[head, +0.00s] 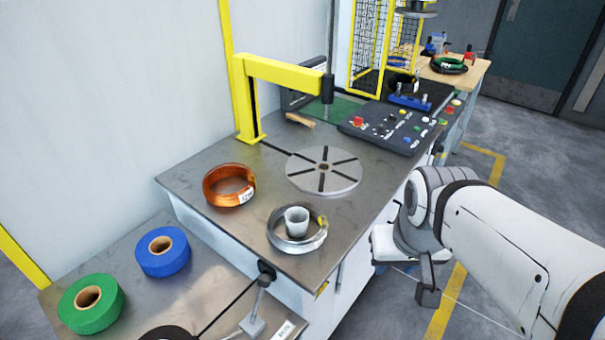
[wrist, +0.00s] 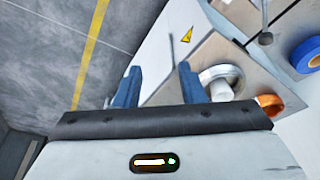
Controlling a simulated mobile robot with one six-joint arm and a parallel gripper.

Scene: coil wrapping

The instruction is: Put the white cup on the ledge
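The white cup (head: 297,222) stands upright within a silver coil (head: 281,238) near the front corner of the metal worktable (head: 205,187). In the wrist view the cup (wrist: 220,90) and the silver coil (wrist: 236,76) show just right of my gripper's fingers. My gripper (wrist: 158,88) is open and empty, its two blue fingers apart. In the head view my gripper (head: 428,285) hangs beside the table's right side, apart from the cup. I cannot tell which surface is the ledge.
A copper coil (head: 229,186) and a slotted round plate (head: 324,170) lie on the worktable. A yellow arm (head: 285,72) rises behind them. A control panel (head: 400,128) is at the back right. Blue (head: 162,251) and green (head: 91,303) tape rolls lie on the lower left surface.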

